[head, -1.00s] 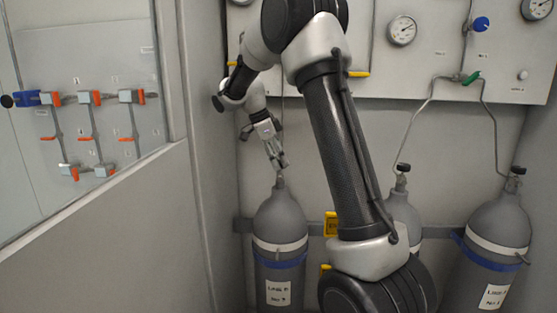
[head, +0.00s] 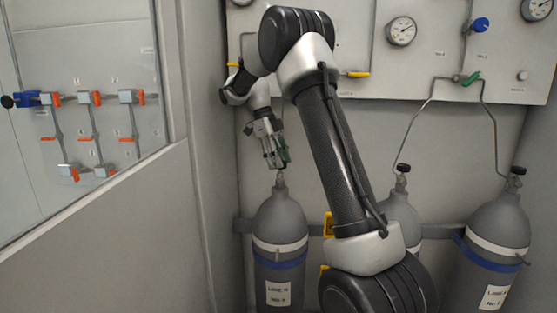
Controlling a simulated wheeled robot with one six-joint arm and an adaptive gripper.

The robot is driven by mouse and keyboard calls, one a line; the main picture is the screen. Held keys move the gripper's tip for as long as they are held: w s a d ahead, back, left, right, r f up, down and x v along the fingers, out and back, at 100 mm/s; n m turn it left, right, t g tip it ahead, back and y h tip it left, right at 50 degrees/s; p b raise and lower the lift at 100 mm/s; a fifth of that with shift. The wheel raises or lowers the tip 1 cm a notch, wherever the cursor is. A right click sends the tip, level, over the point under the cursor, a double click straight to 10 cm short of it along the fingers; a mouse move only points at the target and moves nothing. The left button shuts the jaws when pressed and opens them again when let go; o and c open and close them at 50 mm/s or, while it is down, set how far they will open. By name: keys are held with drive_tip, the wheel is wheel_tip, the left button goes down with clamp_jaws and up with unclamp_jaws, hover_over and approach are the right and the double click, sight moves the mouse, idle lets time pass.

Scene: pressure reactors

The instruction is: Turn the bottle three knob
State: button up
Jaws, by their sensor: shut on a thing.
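The leftmost grey gas bottle (head: 279,222) stands upright against the back wall, with a white band, a blue strap and a paper label. My gripper (head: 278,164) is at the top of this bottle, pointing down, with its fingers shut around the knob. The knob itself is mostly hidden by the fingers; only the valve neck (head: 280,181) shows below them. A middle bottle (head: 403,212) is partly covered by my arm, with its black knob (head: 403,168) in view. A right bottle (head: 497,232) has a black knob (head: 518,170).
A panel with gauges (head: 401,30), a blue knob (head: 481,25) and a green valve handle (head: 472,78) is above the bottles. Thin pipes run down to the middle and right bottles. A side wall with a window (head: 80,110) showing orange-handled valves bounds the left.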

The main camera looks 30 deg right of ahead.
idle(0.4)
drive_tip(key=o, duration=1)
